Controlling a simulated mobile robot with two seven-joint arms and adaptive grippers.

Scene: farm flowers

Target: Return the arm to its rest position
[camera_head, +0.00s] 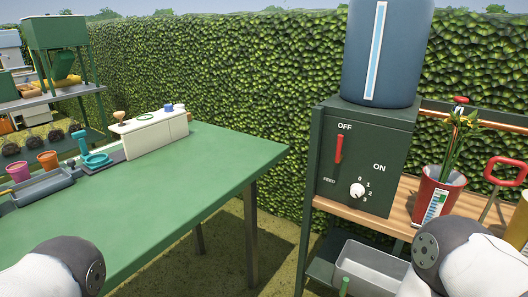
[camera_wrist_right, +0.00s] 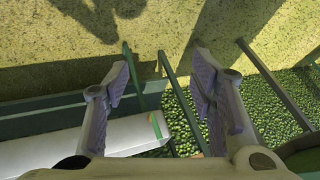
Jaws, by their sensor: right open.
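My right gripper (camera_wrist_right: 162,76) shows in the right wrist view with its two fingers apart and nothing between them. It hangs over open ground, with green frame bars and leafy hedge beyond the fingers. In the head view only rounded dark-and-white links of my arms show, one at the bottom left and one at the bottom right. Neither gripper shows in the head view. My left gripper is out of view.
A green table (camera_head: 150,200) stands at the left, bearing a white box (camera_head: 150,135) and pots. At the right, a dark feed dispenser (camera_head: 365,160) and a red pot (camera_head: 437,195) with a plant stand on a wooden shelf, above a grey bin (camera_head: 370,268). Grass lies between.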

